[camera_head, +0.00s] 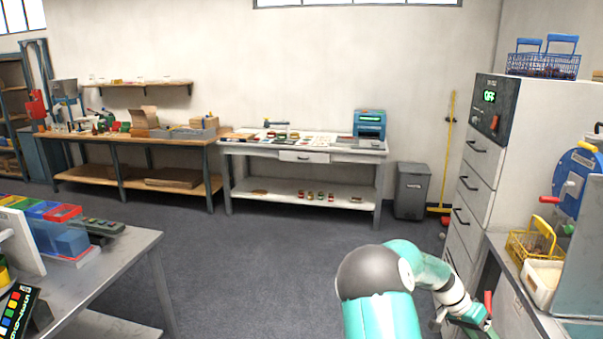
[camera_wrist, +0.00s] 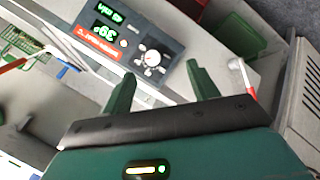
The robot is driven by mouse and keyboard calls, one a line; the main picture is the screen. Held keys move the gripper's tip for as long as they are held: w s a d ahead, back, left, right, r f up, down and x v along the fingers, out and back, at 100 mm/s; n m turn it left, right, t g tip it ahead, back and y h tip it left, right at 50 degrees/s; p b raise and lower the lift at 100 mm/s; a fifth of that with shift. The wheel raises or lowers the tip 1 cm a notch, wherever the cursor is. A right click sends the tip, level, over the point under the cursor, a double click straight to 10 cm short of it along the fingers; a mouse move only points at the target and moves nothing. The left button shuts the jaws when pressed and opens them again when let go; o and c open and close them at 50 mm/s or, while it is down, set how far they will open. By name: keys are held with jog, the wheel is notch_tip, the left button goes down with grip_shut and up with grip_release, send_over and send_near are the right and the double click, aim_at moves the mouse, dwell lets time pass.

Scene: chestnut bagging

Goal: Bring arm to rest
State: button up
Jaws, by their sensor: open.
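My teal arm reaches out at the lower right in the head view, and my gripper (camera_head: 472,318) is at its end, beside the bench at the right edge. In the wrist view my gripper (camera_wrist: 158,88) has its two green fingers wide apart with nothing between them. Beyond the fingers is a dark control panel (camera_wrist: 140,40) with green and red displays and a round dial. A white-tipped red lever (camera_wrist: 243,80) is just right of the right finger. I cannot tell whether the fingers touch anything.
In the head view a white drawer cabinet (camera_head: 485,150) stands behind my arm. A yellow basket (camera_head: 520,247) and a white tub (camera_head: 541,290) stand on the right bench. A grey table (camera_head: 130,262) is at the left. The floor (camera_head: 240,270) between is clear.

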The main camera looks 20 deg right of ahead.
jog(key=w+a+r+n+t+y, duration=0.15)
jog(key=a+r, duration=0.25)
jog(key=a, duration=0.5)
jog(key=a+r+n+t+y, duration=0.1)
jog(key=a+r+n+t, duration=0.2)
jog(key=a+r, duration=0.35)
jog(key=a+r+n+t+y, duration=0.2)
jog(key=a+r+n+t, duration=0.1)
jog(key=a, duration=0.7)
jog(key=s+a+r+n+t, duration=0.1)
jog(key=s+a+r+n, duration=0.1)
jog(key=s+a, duration=0.2)
jog(key=s+a+r+n+t+y, duration=0.1)
jog(key=s+a+r+n, duration=0.2)
jog(key=a, duration=0.5)
jog(key=s+a+r+n+t, duration=0.2)
jog(key=s+a+r+n, duration=0.1)
jog(key=s+a, duration=0.2)
jog(key=shift+s+a, duration=0.15)
jog(key=shift+a, duration=0.9)
jog(key=shift+y, duration=0.25)
jog(key=c, duration=0.5)
jog(key=shift+d, duration=0.1)
jog(key=shift+d, duration=0.1)
